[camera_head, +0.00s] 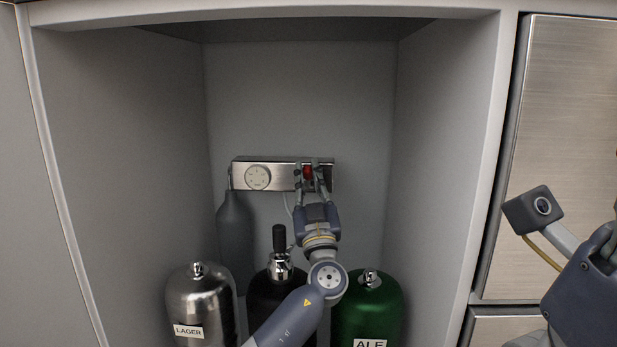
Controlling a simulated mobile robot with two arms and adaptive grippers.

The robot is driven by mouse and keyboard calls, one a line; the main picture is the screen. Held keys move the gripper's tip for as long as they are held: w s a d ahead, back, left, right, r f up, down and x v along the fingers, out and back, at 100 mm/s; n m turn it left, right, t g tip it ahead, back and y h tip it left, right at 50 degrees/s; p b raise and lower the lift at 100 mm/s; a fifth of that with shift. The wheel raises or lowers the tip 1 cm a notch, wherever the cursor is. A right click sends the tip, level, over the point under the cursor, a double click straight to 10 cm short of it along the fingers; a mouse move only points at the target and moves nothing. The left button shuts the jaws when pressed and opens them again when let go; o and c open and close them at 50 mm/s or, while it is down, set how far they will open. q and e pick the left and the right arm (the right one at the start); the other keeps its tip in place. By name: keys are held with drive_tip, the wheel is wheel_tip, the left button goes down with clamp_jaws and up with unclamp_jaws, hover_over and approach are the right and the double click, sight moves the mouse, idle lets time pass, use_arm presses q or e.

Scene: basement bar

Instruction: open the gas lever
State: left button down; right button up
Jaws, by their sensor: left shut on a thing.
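The gas lever (307,172) is a small red piece on the front of a metal gas panel (283,176), which is fixed to the back wall of the cabinet niche. A round white gauge (257,178) sits on the panel's left part. My left gripper (314,176) reaches up to the panel's right part and is shut on the red lever, with fingers at both sides of it. The fingers and wrist hide part of the lever, so its exact angle is hard to tell. Only a part of my right arm shows at the right edge; its fingers are out of view.
A silver LAGER keg (201,300), a black keg (262,296) and a green ALE keg (378,309) stand low in the niche, close around my left arm. A dark gas bottle (235,240) hangs or stands behind. Side walls bound the niche; its upper part is empty.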

use_arm(q)
drive_tip(key=c, duration=1.5)
unclamp_jaws()
drive_tip(key=shift+s+d+f, duration=0.1)
drive_tip(key=shift+s+f, duration=0.25)
drive_tip(key=s+d, duration=0.1)
drive_tip(key=s, duration=0.3)
drive_tip(key=s+d, duration=0.1)
drive_tip(key=s, duration=0.3)
drive_tip(key=s+d, duration=0.1)
drive_tip(key=s, duration=0.3)
drive_tip(key=shift+f, duration=0.1)
